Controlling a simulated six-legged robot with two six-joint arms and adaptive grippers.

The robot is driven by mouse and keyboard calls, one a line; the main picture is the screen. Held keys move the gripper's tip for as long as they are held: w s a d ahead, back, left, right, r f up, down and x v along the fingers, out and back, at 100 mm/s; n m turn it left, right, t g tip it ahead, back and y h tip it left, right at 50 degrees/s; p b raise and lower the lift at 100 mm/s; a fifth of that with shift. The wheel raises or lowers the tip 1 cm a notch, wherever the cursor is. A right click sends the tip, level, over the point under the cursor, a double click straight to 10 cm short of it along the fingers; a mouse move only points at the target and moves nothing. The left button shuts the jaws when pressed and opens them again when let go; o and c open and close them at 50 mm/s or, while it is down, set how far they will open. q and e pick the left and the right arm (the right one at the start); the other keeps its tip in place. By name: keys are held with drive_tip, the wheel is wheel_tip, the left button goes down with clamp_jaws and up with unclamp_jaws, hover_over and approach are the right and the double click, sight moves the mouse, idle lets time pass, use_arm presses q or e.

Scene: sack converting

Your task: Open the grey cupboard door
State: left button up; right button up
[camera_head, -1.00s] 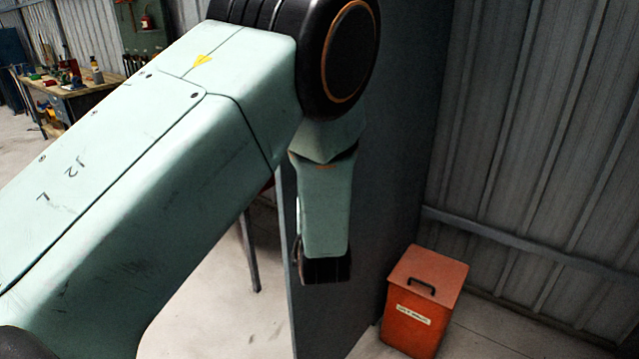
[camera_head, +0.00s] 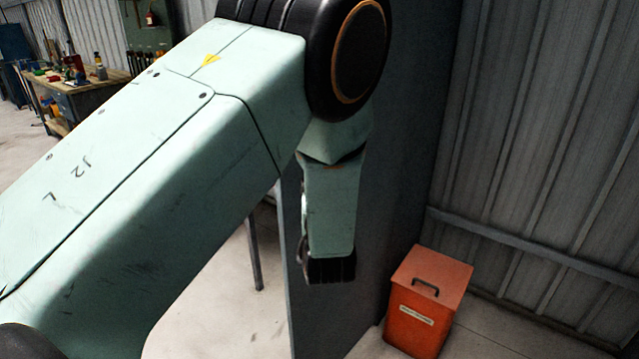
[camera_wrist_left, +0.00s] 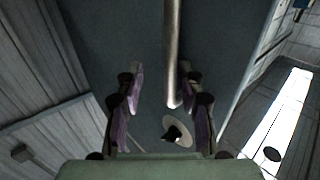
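The grey cupboard (camera_head: 400,130) shows in the head view as a tall dark panel behind my left wrist. In the left wrist view a grey cupboard face (camera_wrist_left: 120,50) fills the middle. A long metal bar handle (camera_wrist_left: 173,50) runs down it, ending between the fingers of my left gripper (camera_wrist_left: 163,88). The fingers are apart, with gaps beside the bar, which is nearer the right finger. I cannot tell whether it touches. A pale round plate with a dark centre (camera_wrist_left: 177,131) lies below the bar end. My right gripper is out of view.
An orange lidded bin (camera_head: 428,300) stands on the floor right of the cupboard, near the corrugated wall (camera_head: 540,130). A cluttered workbench (camera_head: 85,95) is at the far left. The floor left of the cupboard looks mostly clear, apart from a dark leg (camera_head: 254,250).

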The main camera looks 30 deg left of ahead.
use_arm(q)
wheel_tip(320, 180, up, 10)
idle(0.9)
drive_tip(key=shift+s+r, duration=0.15)
drive_tip(key=shift+a, duration=0.1)
